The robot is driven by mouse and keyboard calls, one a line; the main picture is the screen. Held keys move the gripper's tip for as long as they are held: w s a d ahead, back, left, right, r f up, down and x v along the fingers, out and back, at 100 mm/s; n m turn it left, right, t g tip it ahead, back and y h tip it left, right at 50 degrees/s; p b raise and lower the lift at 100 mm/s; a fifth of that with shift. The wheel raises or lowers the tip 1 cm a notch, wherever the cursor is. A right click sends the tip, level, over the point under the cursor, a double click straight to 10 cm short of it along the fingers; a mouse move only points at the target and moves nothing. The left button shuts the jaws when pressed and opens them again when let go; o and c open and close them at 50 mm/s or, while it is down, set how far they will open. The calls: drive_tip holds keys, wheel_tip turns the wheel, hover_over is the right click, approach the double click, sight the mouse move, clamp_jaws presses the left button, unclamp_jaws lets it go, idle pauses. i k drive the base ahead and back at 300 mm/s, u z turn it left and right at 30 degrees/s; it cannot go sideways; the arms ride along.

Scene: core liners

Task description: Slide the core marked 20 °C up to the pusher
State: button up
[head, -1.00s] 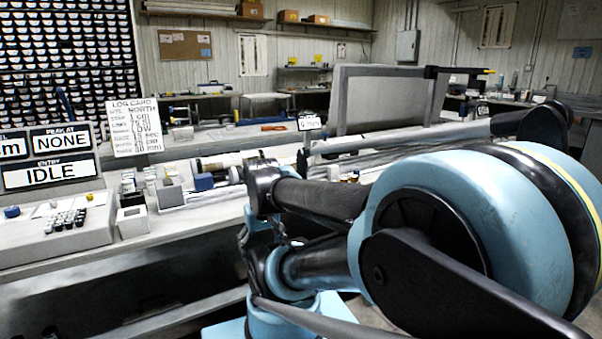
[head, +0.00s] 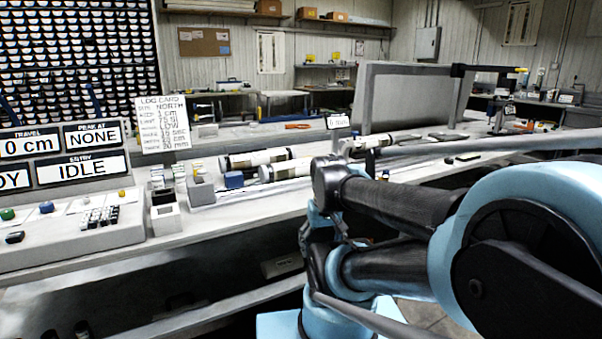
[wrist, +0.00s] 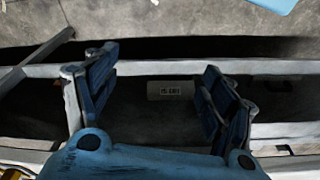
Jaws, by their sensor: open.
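Several core liners lie on the long bench in the head view. Two striped tubes, one behind (head: 255,158) and one in front (head: 285,170), lie left of my arm. Another tube (head: 368,142) lies farther right, partly behind my arm. I cannot read any 20 °C mark on them. My gripper (wrist: 155,92) is open and empty in the wrist view, over the bench's front and lower shelf, away from the cores. My arm hides it in the head view.
A console (head: 70,215) with buttons and displays reading 0 cm, NONE and IDLE stands at the left. A log card (head: 163,124) stands behind it. A white box (head: 166,217) stands near the bench's front edge. A labelled plate (wrist: 170,91) shows between my fingers.

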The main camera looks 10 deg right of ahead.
sight(278, 171)
drive_tip(key=z, duration=1.25)
drive_tip(key=k, duration=0.85)
drive_tip(key=u, duration=0.65)
drive_tip(key=i, duration=1)
